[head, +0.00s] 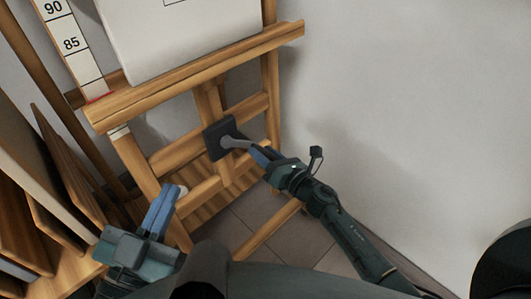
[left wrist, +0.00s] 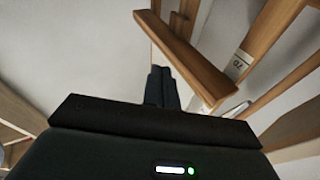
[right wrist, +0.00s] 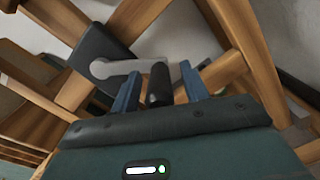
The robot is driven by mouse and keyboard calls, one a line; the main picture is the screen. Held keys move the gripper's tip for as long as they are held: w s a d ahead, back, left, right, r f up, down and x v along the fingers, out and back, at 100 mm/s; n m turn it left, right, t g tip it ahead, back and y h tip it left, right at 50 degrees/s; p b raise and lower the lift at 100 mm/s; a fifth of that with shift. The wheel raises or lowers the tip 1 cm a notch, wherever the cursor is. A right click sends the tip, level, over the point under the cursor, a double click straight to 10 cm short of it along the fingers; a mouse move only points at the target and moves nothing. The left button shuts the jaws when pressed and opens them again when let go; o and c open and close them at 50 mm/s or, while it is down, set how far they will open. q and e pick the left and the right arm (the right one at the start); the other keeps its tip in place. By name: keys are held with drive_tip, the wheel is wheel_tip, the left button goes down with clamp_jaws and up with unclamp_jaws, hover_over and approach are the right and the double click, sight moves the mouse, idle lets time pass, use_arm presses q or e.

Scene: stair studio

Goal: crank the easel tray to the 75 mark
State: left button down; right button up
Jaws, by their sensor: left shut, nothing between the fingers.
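The wooden easel tray (head: 190,75) carries a white canvas (head: 170,35). A white scale (head: 70,42) reads 90 and 85 above the tray; a red mark (head: 99,98) sits below 85 at the tray's edge, its number unreadable. A 70 label (left wrist: 238,68) shows below the tray in the left wrist view. The crank has a dark box (head: 219,138), a grey arm (right wrist: 116,68) and a black handle (right wrist: 159,85). My right gripper (head: 262,155) is open, with the handle between its fingers and gaps either side. My left gripper (head: 167,200) is shut and empty, lower left.
Wooden panels (head: 75,165) lean at the left beside the easel. Easel legs and crossbars surround the crank. A pale round knob (head: 183,190) shows by my left fingertips; whether they touch is unclear. A bare wall (head: 400,100) and tiled floor (head: 290,235) lie to the right.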

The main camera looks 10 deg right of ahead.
use_arm(q)
drive_tip(key=shift+a+f+p, duration=0.15)
drive_tip(key=shift+f+p, duration=0.1)
drive_tip(key=shift+p, duration=0.6)
use_arm(e)
drive_tip(key=v, duration=1.3)
drive_tip(key=shift+d, duration=0.15)
